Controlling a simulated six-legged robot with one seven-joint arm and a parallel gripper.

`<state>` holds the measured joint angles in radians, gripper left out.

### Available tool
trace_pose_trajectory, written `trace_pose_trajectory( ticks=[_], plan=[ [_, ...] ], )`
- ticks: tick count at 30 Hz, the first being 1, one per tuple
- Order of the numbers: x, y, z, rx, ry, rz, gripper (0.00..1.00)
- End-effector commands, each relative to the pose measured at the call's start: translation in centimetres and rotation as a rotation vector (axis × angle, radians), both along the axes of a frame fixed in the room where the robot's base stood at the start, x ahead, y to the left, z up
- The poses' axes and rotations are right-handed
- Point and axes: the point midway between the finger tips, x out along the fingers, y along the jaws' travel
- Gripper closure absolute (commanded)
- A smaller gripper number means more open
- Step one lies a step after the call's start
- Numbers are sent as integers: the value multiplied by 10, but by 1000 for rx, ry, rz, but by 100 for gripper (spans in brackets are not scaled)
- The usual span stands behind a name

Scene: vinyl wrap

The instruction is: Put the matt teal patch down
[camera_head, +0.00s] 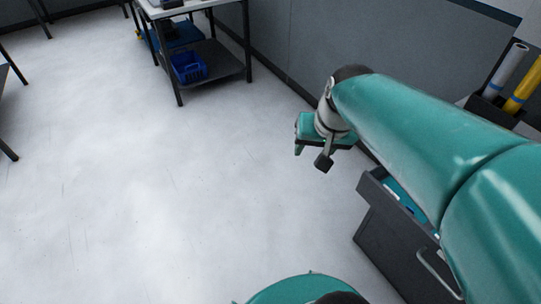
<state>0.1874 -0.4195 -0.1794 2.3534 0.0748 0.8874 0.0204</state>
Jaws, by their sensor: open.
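My gripper (311,158) hangs at the end of my teal arm, over the pale floor and left of an open dark drawer. Its two fingers stand apart, and I see nothing held between them. A flat teal piece (405,197) shows inside the open drawer (392,238), partly hidden by my arm. I cannot tell whether it is the matt teal patch or whether its finish is matt.
Rolls, one grey (505,70) and one yellow (524,86), stand in a dark holder at the upper right. A bench (208,65) with a blue crate (188,67) on its lower shelf stands at the back. The pale floor (150,200) is clear.

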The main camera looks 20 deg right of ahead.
Motion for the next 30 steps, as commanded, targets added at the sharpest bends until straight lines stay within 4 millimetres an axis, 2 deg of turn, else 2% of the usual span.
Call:
trace_pose_trajectory(
  ticks=[1,3,6,9,13,27,29,30],
  plan=[
    [-7,25,10,-30,-33,80,53],
    [-18,54,18,-71,-68,177,53],
    [-33,84,25,-127,-112,287,53],
    [-44,102,28,-165,-140,355,53],
    [-50,109,29,-185,-151,386,53],
    [-49,108,29,-184,-151,384,53],
    [-49,108,29,-184,-151,383,62],
    [-49,108,29,-183,-151,383,64]
  ],
)
